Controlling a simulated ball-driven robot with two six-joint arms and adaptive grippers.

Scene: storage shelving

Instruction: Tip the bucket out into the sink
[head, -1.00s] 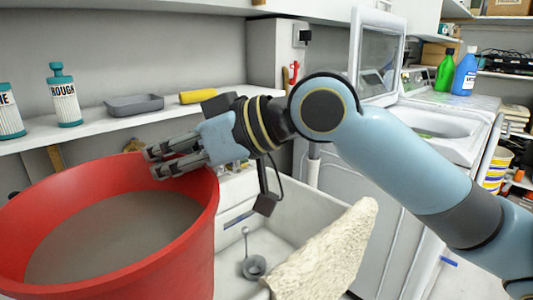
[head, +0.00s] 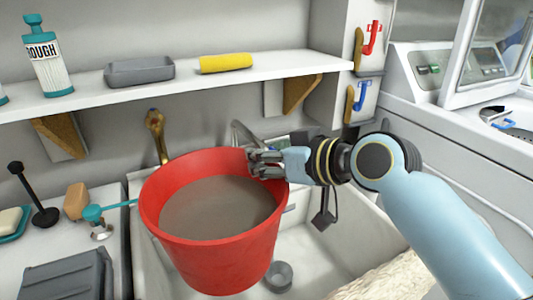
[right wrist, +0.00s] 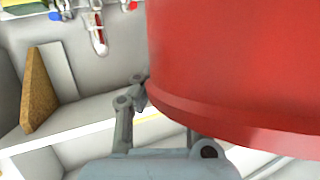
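The red bucket (head: 220,262) holds murky grey-brown water (head: 218,208). It is close to upright, over the left part of the white sink (head: 340,245). My right gripper (head: 262,164) is shut on the bucket's rim at its far right side. In the right wrist view the red wall (right wrist: 235,70) fills the right side; one finger (right wrist: 128,110) shows beside it, and the other is mostly hidden. The bucket hides much of the sink's left part; I cannot tell whether its base touches the sink. My left gripper is not in view.
A brass tap (head: 156,137) stands behind the bucket. A shelf (head: 290,68) above holds a bottle (head: 47,65), a grey tray (head: 139,71) and a yellow roll (head: 226,63). A pale cloth (head: 395,277) hangs at the sink's right front. A soap dish (head: 14,226) sits left.

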